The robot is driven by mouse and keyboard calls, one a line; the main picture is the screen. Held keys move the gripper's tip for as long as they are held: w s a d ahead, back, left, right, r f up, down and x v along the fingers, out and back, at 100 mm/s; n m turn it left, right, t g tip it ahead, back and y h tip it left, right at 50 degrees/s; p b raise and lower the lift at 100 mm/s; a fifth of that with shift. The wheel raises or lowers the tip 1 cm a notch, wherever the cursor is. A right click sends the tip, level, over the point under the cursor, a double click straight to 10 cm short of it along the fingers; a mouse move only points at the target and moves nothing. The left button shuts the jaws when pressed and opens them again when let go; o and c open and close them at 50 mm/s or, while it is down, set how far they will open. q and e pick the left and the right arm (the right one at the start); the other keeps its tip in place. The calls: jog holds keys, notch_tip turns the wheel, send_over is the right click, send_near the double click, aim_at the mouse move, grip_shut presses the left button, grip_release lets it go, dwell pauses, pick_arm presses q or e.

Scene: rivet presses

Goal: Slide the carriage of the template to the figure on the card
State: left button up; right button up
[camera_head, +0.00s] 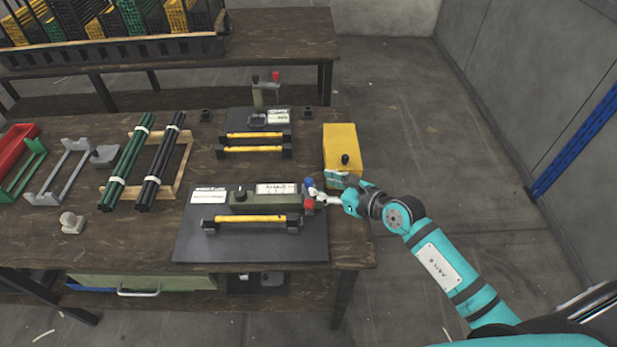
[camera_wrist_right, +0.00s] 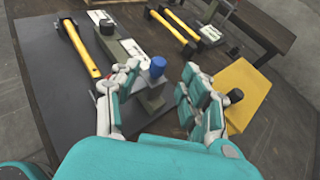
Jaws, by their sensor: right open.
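An olive-green press (camera_head: 258,202) sits on a dark mat (camera_head: 190,243) near the table's front right. It has a black knob (camera_head: 240,192), a white card (camera_head: 277,188) on top, and a blue knob (camera_head: 309,181) and red knob (camera_head: 309,204) at its right end. My right gripper (camera_head: 318,192) is at that end. In the right wrist view my right gripper (camera_wrist_right: 158,88) is open, with the blue knob (camera_wrist_right: 157,66) between and beyond its fingers; contact cannot be told. A white card (camera_head: 209,195) lies left of the press. Figures are too small to read. I cannot identify the carriage.
A yellow box (camera_head: 341,139) with a black knob stands just behind my right gripper. A second press (camera_head: 266,95) stands farther back. Green and black rods (camera_head: 126,160) lie left. The floor at right is free.

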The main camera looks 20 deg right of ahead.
aim_at(309, 180)
jog(key=x, duration=0.6)
jog(key=shift+a, duration=0.1)
jog(key=shift+c, duration=0.2)
grip_shut()
